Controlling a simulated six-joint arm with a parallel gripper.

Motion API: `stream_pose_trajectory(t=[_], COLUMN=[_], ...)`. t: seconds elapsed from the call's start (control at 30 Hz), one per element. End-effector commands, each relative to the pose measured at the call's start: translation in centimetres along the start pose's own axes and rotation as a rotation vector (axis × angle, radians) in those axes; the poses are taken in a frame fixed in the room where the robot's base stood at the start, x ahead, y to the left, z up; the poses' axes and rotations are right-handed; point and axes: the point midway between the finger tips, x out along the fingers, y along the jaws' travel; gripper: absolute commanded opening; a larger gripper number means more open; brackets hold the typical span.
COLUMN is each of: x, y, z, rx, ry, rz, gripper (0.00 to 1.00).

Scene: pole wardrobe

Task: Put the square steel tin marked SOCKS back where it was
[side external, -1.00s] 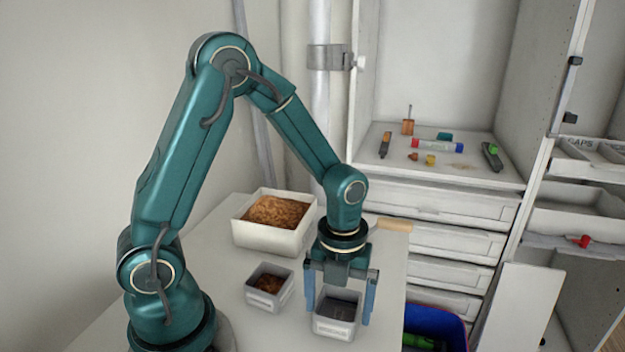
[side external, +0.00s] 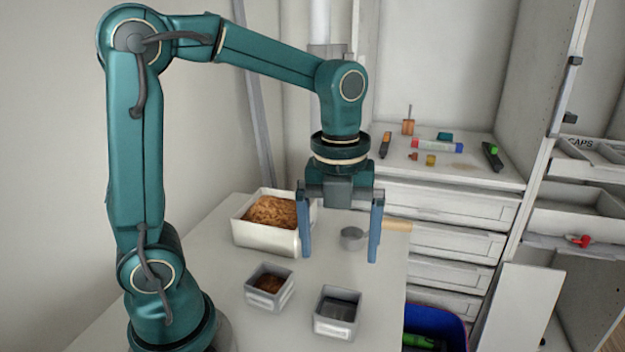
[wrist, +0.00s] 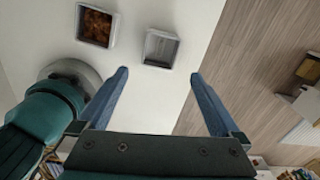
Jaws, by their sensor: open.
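A square grey tin (side external: 337,328) with a pale label on its front stands upright on the table near the front edge; the lettering is too small to read. It looks empty, and also shows in the wrist view (wrist: 161,63). A second square grey tin (side external: 262,297), with brown contents, stands to its left; it shows in the wrist view (wrist: 80,22) too. I cannot tell from lettering which is marked SOCKS. My gripper (side external: 339,257) is open and empty, pointing down, well above the label-fronted tin and apart from it. Its fingers also show in the wrist view (wrist: 160,75).
A white bin (side external: 250,236) of brown stuff stands at the table's back. A round metal scoop (side external: 352,240) with a wooden handle (side external: 397,225) lies behind my fingers. A wardrobe with drawers (side external: 452,240) stands right, and a blue crate (side external: 440,315) sits below the table's right edge.

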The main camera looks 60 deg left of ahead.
Motion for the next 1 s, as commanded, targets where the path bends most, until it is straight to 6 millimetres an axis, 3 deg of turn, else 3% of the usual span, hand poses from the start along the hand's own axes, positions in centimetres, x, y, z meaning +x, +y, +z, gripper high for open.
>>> stream_pose_trajectory(t=[0.37, 0.7, 0.83, 1.0], x=[-2.2, -2.3, -2.2, -2.0], y=[2.7, 5.0, 5.4, 5.6], z=[-2.4, -4.2, -4.6, -4.8], rx=[-0.987, -1.859, -2.057, -2.162], ry=[-0.036, 0.137, 0.21, 0.253], rz=[-0.222, -0.445, -0.49, -0.509], gripper=[1.0, 1.0, 1.0, 1.0])
